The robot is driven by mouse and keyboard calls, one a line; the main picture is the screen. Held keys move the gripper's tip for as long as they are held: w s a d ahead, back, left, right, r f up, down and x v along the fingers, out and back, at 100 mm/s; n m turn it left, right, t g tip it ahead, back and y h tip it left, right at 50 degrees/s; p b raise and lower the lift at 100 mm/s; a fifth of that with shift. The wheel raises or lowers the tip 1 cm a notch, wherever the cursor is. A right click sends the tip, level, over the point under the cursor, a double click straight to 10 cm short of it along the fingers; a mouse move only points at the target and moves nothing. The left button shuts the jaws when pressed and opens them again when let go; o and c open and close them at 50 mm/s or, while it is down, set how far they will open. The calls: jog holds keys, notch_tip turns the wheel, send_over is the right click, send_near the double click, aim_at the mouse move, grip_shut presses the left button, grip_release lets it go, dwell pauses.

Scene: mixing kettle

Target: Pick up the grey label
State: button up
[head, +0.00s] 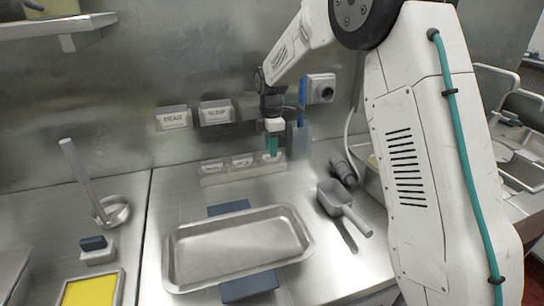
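Several small labels stand in a pale rack (228,176) on the counter against the back wall. Their writing is too small to read, and I cannot tell which one is the grey label. My gripper (271,153) has teal fingers pointing down over the right end of this rack. The fingers look close together. Whether they touch or hold a label is too small to tell. The gripper may hide part of the rack's right end.
Two lettered wall holders (173,118) (215,113) hang above the rack. A steel tray (238,248) lies in front on blue supports. A grey scoop (343,205) lies right of it. A blue-handled tool (301,120) stands close right of my gripper. A ladle (80,175) is at left.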

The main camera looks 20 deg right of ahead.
grip_shut()
jog(key=shift+r, duration=0.1)
dwell(0.3)
jog(key=shift+w+r, duration=0.1)
jog(key=shift+r, duration=0.45)
jog(key=shift+s+r, duration=0.3)
jog(key=shift+r, duration=0.3)
jog(key=shift+s+r, duration=0.3)
jog(key=shift+r, duration=0.3)
jog(key=s+r, duration=0.1)
jog(key=s, duration=1.4)
jog(key=shift+s+d, duration=0.1)
